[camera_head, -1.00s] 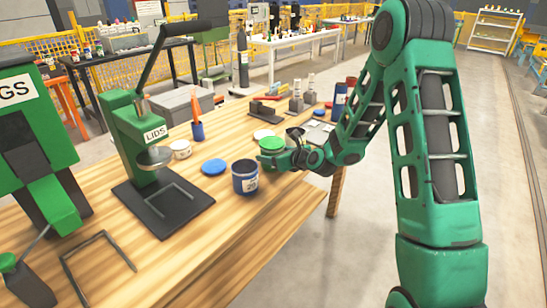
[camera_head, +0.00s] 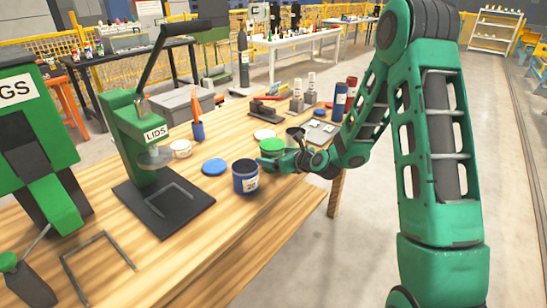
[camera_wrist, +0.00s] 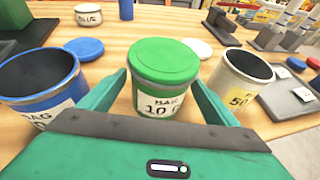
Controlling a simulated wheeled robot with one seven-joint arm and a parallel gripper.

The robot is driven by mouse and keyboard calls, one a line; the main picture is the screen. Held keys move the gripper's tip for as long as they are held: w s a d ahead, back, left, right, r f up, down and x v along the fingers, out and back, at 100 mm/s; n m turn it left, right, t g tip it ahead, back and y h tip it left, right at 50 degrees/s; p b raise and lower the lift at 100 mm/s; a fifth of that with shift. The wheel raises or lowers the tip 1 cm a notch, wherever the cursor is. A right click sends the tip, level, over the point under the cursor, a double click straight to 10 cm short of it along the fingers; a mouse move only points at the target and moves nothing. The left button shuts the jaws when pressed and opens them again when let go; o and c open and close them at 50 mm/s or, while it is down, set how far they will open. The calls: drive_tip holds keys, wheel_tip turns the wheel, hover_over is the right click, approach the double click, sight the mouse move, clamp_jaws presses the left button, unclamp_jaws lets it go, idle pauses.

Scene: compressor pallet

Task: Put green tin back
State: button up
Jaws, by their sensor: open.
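The green tin (camera_wrist: 163,85) stands upright on the wooden table with its green lid on, and its label reads in part "10". In the head view the green tin (camera_head: 271,146) shows mostly as its lid, with its body largely hidden by my gripper (camera_head: 275,163). In the wrist view my gripper (camera_wrist: 158,92) is open, with one finger on each side of the tin's lower body. I cannot tell whether the fingers touch it.
An open blue tin (camera_wrist: 42,82) stands left of the green tin and an open white tin (camera_wrist: 240,80) right. Blue lid (camera_head: 214,167), white lid (camera_head: 264,134) and lid press (camera_head: 150,150) are nearby.

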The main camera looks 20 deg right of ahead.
drive_tip(key=v, duration=1)
drive_tip(key=shift+s, duration=0.25)
drive_tip(key=shift+d+r, duration=0.1)
drive_tip(key=shift+r, duration=0.05)
drive_tip(key=s+d+r+n+g+h, duration=0.1)
drive_tip(key=s+d+n+g, duration=0.3)
drive_tip(key=s+n, duration=0.4)
drive_tip(key=s+d+r+n+g+h, duration=0.2)
drive_tip(key=s+n, duration=0.7)
drive_tip(key=s, duration=0.9)
drive_tip(key=s+d+r+n+g+h, duration=0.1)
drive_tip(key=s+d+r+n+g, duration=0.3)
drive_tip(key=s, duration=0.9)
drive_tip(key=d+n+g, duration=0.2)
drive_tip(key=d+n, duration=0.2)
drive_tip(key=shift+s+r+g+h, duration=0.25)
drive_tip(key=shift+s+g+h, duration=0.05)
drive_tip(key=shift+s, duration=0.1)
